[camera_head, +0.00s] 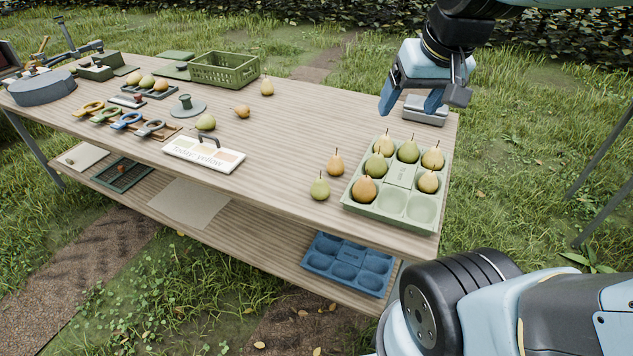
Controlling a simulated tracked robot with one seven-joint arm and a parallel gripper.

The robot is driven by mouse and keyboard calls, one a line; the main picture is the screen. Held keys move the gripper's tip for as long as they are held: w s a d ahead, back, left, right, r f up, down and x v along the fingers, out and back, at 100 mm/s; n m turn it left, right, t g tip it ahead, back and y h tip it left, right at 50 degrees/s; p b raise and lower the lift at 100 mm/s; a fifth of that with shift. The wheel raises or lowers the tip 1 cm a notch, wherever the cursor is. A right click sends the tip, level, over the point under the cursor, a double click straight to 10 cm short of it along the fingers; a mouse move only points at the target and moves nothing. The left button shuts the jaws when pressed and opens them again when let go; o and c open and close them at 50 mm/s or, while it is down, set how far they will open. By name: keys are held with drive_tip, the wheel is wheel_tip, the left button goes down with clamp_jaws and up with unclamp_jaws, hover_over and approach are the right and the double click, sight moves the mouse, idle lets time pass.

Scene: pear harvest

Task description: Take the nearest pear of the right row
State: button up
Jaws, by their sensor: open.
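A pale green tray (346,200) with a moulded label block in its middle stands at the right end of the table. Its right row holds a yellow pear (433,158) at the back and another yellow pear (428,181) nearer me; the front right cup (421,208) is empty. Several other pears sit in the tray, including an orange-yellow pear (364,189) at front left. The front middle cup (391,203) is empty. My gripper (408,109) is open and empty, above the table behind the tray, fingers pointing down, apart from the pears.
A grey box (425,112) stands behind the tray near my gripper. Two loose pears, brownish (336,163) and green (320,187), lie left of the tray. A blue tray (347,263) lies on the lower shelf.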

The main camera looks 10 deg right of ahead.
drive_tip(key=shift+o, duration=1)
drive_tip(key=w+a+f+g, duration=0.2)
drive_tip(key=w+a+f, duration=0.3)
drive_tip(key=w, duration=0.5)
wheel_tip(320, 180, down, 3)
drive_tip(key=shift+w+r+g+y, duration=0.15)
drive_tip(key=shift+w+g+y, duration=0.25)
drive_tip(key=g+h, duration=0.1)
drive_tip(key=g, duration=0.1)
hover_over(319, 178)
wheel_tip(319, 178, down, 14)
drive_tip(key=shift+s+f, duration=0.15)
wheel_tip(319, 178, down, 7)
drive_tip(key=shift+f, duration=0.15)
drive_tip(key=shift+w+d+f, duration=0.1)
drive_tip(key=shift+f, duration=1.4)
drive_tip(key=shift+w+d+f, duration=0.1)
drive_tip(key=shift+f, duration=1.35)
drive_tip(key=shift+c, duration=0.2)
drive_tip(key=c, duration=1.1)
